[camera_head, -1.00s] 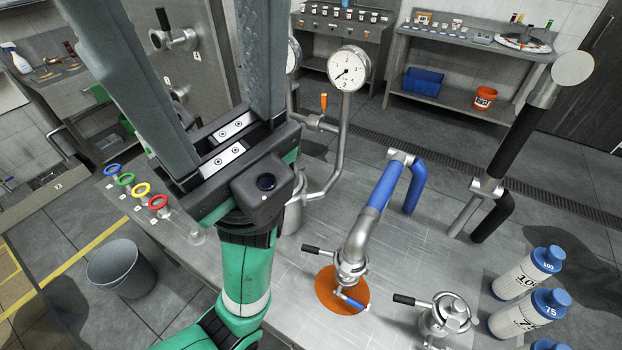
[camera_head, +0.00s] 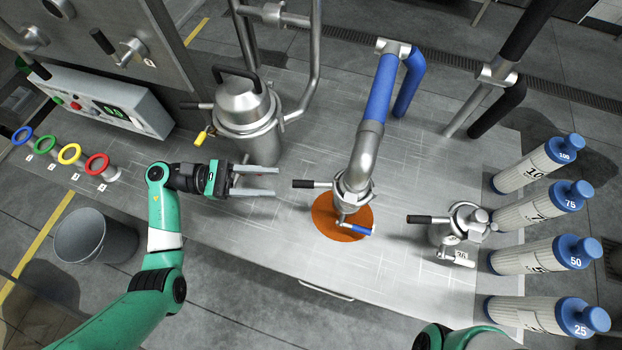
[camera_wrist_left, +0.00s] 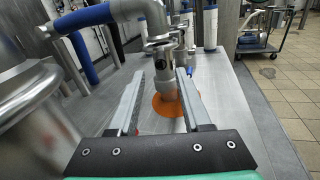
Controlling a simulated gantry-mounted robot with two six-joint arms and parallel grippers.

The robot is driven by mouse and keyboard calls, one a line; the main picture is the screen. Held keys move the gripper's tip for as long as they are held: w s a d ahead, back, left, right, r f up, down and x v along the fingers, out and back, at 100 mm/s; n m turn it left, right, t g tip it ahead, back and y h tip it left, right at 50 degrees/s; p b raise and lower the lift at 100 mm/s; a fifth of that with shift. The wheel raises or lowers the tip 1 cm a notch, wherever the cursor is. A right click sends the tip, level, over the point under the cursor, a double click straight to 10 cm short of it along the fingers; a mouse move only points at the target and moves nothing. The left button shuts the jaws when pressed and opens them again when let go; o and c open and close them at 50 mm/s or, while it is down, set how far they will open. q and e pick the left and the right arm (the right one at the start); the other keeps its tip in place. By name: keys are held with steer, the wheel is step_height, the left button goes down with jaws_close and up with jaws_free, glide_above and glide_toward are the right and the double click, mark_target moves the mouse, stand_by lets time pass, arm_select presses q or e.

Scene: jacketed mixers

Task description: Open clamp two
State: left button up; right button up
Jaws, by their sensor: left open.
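Clamps with black handles are mounted on the grey panel at the upper left, one of them (camera_head: 130,48) beside a small numbered tag. I cannot read which is clamp two. My left gripper (camera_head: 276,181) is open and empty, above the metal table to the right of the coloured rings and below the lidded steel vessel (camera_head: 245,118). In the left wrist view its two fingers (camera_wrist_left: 161,74) are apart. The pipe fitting (camera_wrist_left: 164,60) over the orange disc shows beyond and between them. My right gripper is out of view; only green arm parts show at the bottom.
A blue-sleeved pipe (camera_head: 382,90) ends at a valve with a black lever over an orange disc (camera_head: 325,222). A smaller valve (camera_head: 462,222) stands right of it. Several blue-capped cylinders (camera_head: 540,165) line the table's right side. A control box (camera_head: 105,103) stands at left.

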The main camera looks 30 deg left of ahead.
mark_target(312, 183)
arm_select(q)
steer(key=x, duration=1)
steer(key=shift+d, duration=0.25)
jaws_close()
stand_by(0.9)
